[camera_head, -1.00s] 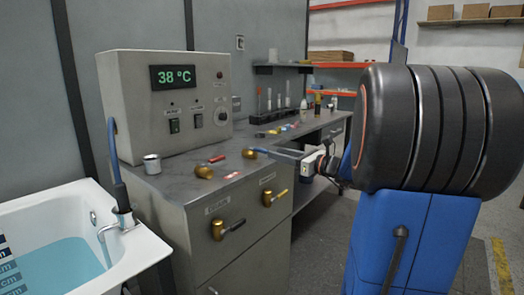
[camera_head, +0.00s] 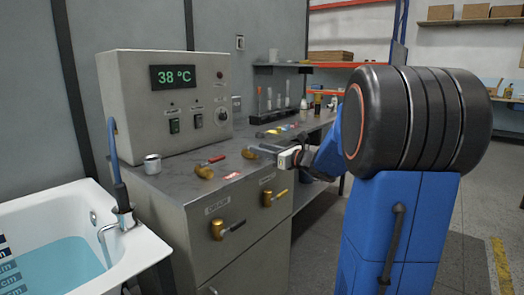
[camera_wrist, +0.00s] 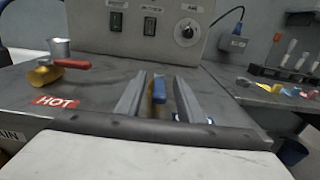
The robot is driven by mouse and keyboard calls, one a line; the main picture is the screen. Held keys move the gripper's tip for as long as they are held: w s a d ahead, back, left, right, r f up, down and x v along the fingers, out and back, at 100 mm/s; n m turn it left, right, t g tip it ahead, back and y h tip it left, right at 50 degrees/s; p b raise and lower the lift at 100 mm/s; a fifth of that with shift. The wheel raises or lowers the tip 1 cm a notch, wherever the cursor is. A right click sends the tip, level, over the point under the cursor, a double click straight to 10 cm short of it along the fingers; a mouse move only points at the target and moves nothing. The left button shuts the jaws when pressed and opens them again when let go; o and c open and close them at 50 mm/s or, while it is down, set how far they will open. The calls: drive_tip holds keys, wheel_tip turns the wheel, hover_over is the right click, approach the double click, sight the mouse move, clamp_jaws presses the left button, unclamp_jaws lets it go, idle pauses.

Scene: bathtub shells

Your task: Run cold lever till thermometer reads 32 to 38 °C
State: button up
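The thermometer display (camera_head: 173,77) on the grey control box reads 38 °C. The cold lever, with a brass body (camera_head: 249,153) and a blue handle (camera_wrist: 158,91), is on the counter. My gripper (camera_head: 262,149) is at this lever. In the wrist view, the two fingers of my gripper (camera_wrist: 158,95) stand apart on either side of the blue handle, with gaps beside it. In the head view my gripper hides most of the handle. The hot lever, with a brass body (camera_head: 204,172) and red handle, is to the left, behind a HOT label (camera_wrist: 55,102).
A white tub (camera_head: 150,246) with blue water (camera_head: 60,265) and a spout is at left. A metal cup (camera_head: 152,164) stands on the counter. Tubes and coloured items lie farther right.

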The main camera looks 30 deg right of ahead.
clamp_jaws()
drive_tip(key=shift+d, duration=0.1)
drive_tip(key=n+g+y, duration=0.1)
drive_tip(key=d+n+g+y, duration=0.1)
drive_tip(key=y, duration=0.1)
drive_tip(key=w+n+g+y, duration=0.1)
drive_tip(key=y, duration=0.1)
drive_tip(key=shift+d+f+n, duration=0.1)
drive_tip(key=shift+d+n, duration=0.3)
drive_tip(key=shift+w+d+n+g+y, duration=0.2)
drive_tip(key=shift+w+n+g+y, duration=0.05)
drive_tip(key=shift+n+g+y, duration=0.4)
drive_tip(key=shift+w+d+n+g+y, duration=0.15)
drive_tip(key=shift+w+n+g+y, duration=0.05)
drive_tip(key=shift+n+g+y, duration=0.5)
drive_tip(key=shift+w+d+n+g+y, duration=0.25)
drive_tip(key=shift+n+g+y, duration=0.25)
drive_tip(key=shift+g, duration=0.25)
unclamp_jaws()
